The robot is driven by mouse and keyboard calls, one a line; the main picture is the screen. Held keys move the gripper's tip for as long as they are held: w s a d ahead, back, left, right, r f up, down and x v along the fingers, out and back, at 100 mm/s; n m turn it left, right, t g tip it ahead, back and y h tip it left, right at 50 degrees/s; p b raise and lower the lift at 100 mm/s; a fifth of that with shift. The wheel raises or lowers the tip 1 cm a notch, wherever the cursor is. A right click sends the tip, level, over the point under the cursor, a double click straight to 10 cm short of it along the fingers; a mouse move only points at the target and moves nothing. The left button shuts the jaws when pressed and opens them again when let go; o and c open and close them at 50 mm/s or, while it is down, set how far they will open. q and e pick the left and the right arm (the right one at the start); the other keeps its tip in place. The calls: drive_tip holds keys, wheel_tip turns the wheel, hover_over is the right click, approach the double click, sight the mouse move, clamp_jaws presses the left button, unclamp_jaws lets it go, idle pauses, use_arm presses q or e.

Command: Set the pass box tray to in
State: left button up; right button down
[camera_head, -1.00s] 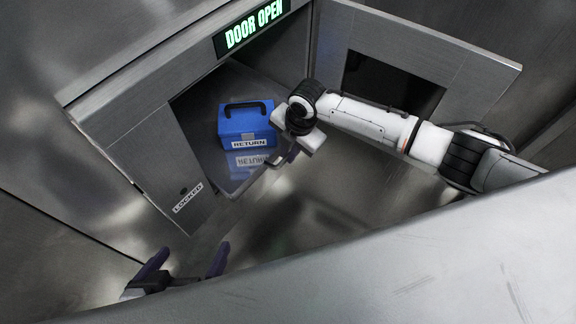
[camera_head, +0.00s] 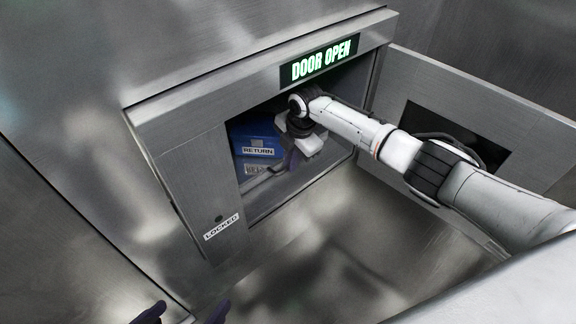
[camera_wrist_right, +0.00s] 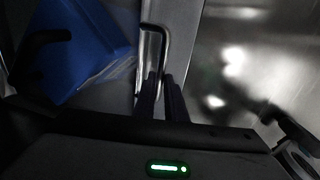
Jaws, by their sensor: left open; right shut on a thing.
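The pass box tray (camera_head: 274,184) lies inside the open pass box (camera_head: 236,182), its front part showing in the opening. A blue case (camera_head: 254,139) labelled RETURN sits on it, its top hidden by the box's upper frame. My right gripper (camera_head: 291,160) reaches into the opening at the tray's front. In the right wrist view, my right gripper's fingers (camera_wrist_right: 161,80) are shut on the thin tray handle (camera_wrist_right: 154,27), with the blue case (camera_wrist_right: 88,45) to the left. My left gripper (camera_head: 186,310) is open and empty at the bottom edge of the head view, partly cut off.
A lit DOOR OPEN sign (camera_head: 320,60) is above the opening. The open door (camera_head: 475,110) with a dark window stands to the right, behind my right arm. A panel with a LOCKED label (camera_head: 221,227) is left of the opening. The steel floor in front is clear.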

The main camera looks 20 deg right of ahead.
drive_tip(key=c, duration=1.8)
unclamp_jaws()
